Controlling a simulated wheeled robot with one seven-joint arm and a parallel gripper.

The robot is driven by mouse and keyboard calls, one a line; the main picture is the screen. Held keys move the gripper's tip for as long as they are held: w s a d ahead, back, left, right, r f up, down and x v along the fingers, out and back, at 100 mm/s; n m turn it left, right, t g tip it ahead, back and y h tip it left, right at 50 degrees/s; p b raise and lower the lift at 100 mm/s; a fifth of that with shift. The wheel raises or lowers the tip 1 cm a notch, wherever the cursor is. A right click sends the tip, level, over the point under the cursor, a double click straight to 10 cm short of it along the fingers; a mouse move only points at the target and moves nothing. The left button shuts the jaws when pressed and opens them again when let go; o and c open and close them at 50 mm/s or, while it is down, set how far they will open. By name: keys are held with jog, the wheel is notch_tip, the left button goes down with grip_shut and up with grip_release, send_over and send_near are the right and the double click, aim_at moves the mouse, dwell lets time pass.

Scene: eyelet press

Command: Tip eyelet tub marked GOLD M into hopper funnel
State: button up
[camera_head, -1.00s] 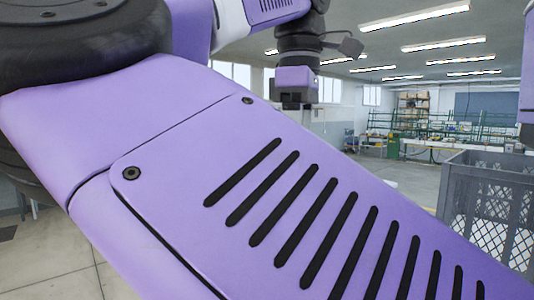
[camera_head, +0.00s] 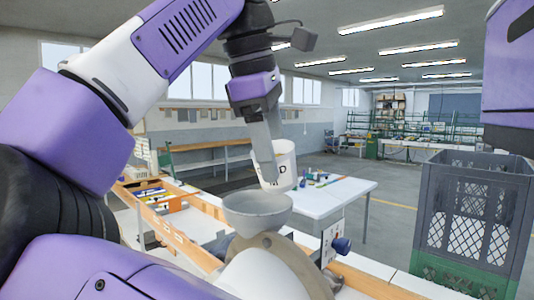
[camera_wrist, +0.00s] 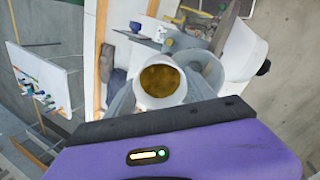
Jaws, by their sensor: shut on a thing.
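A white tub (camera_head: 284,166) with dark lettering, of which a "D" and an "M" show, hangs in my gripper (camera_head: 268,176), whose grey finger crosses its left side. The tub leans slightly. In the wrist view the open tub (camera_wrist: 164,98) holds gold-coloured bits that I take for eyelets, and my gripper is shut on it. The grey hopper funnel (camera_head: 257,213) stands just below the tub, a little to its left in the head view. The funnel (camera_wrist: 207,70) also shows beside the tub in the wrist view. Tub and funnel look apart.
A white table (camera_head: 335,195) with small coloured items stands behind the press. A grey and green crate (camera_head: 435,225) stands at the right. A wood-edged bench (camera_head: 205,207) runs around the funnel, with a blue knob (camera_head: 342,245) near it.

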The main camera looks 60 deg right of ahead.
jog(key=h, duration=0.2)
jog(key=g+h, duration=0.1)
jog(key=h, duration=0.1)
jog(key=shift+w+a+r, duration=0.1)
jog(key=shift+a+r, duration=0.15)
jog(key=h, duration=0.2)
jog(key=a+g+h, duration=0.1)
jog(key=h, duration=0.2)
jog(key=shift+w+a+r, duration=0.1)
jog(key=shift+r, duration=0.1)
jog(key=shift+a+r+h, duration=0.2)
jog(key=shift+h, duration=0.6)
jog(key=shift+a+f+b, duration=0.1)
jog(key=shift+f+b, duration=0.2)
jog(key=shift+b, duration=0.25)
jog(key=shift+w+a+g+h+b, duration=0.2)
jog(key=shift+g+h+b, duration=0.1)
jog(key=shift+h+b, duration=0.55)
jog(key=h+b, duration=0.1)
jog(key=b, duration=0.2)
jog(key=shift+a+h+b, duration=0.25)
jog(key=shift+a+b, duration=0.05)
jog(key=shift+b, duration=0.1)
jog(key=shift+a+r+g+h+b, duration=0.1)
jog(key=shift+a+g+h+b, duration=0.15)
jog(key=shift+h+b, duration=0.65)
jog(key=shift+r, duration=0.15)
jog(key=shift+b, duration=0.3)
dwell(0.6)
